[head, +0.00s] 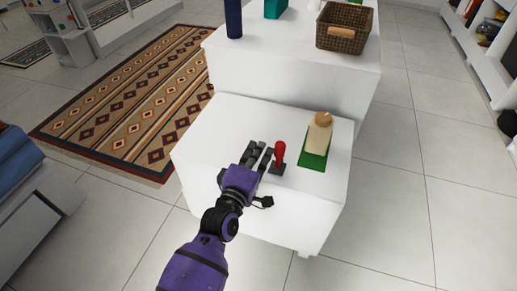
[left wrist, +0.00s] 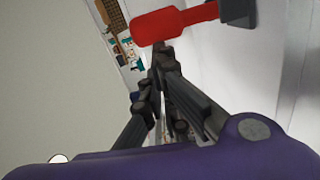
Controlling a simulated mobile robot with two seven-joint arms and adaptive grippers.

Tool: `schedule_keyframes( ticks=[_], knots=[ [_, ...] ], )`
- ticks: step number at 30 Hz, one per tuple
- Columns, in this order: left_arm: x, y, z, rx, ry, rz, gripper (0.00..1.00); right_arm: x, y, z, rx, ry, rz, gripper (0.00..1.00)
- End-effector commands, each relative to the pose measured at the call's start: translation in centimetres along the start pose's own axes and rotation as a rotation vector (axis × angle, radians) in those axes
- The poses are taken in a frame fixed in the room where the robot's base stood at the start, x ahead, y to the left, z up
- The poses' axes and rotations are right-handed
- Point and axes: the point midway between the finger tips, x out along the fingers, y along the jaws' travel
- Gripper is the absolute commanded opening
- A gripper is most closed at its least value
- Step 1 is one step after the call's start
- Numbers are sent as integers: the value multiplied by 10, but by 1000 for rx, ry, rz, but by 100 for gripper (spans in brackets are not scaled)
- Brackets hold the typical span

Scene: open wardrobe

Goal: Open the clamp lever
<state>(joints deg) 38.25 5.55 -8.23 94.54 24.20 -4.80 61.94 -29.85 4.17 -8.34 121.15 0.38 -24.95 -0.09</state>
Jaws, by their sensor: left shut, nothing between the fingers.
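The clamp lever has a red handle (head: 279,152) that stands roughly upright on a dark base (head: 277,169), on the white low top (head: 220,120). In the left wrist view the red handle (left wrist: 168,24) crosses the upper middle and joins a dark part (left wrist: 238,11) at the right. My left gripper (head: 261,150) is just left of the handle in the head view. Its fingertips (left wrist: 159,58) are together and empty, and look close to the handle; I cannot tell whether they touch it. My right gripper is out of view.
A raised white surface behind holds a wicker basket (head: 342,38) and a dark blue cylinder (head: 233,18). The low top left of my gripper is clear.

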Motion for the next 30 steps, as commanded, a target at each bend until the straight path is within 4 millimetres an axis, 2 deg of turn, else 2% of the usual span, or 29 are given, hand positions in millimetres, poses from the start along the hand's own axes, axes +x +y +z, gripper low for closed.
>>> schedule_keyframes(
  ticks=[11, 18, 23, 30],
  knots=[
    [1, 11, 11, 154, -1, -8, 0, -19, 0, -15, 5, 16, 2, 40],
    [2, 20, 30, 371, -2, -18, 0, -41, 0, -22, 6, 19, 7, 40],
    [2, 22, 44, 523, -2, -25, 0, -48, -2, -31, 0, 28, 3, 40],
    [3, 20, 64, 747, -1, -36, 0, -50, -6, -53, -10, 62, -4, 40]
  ],
)
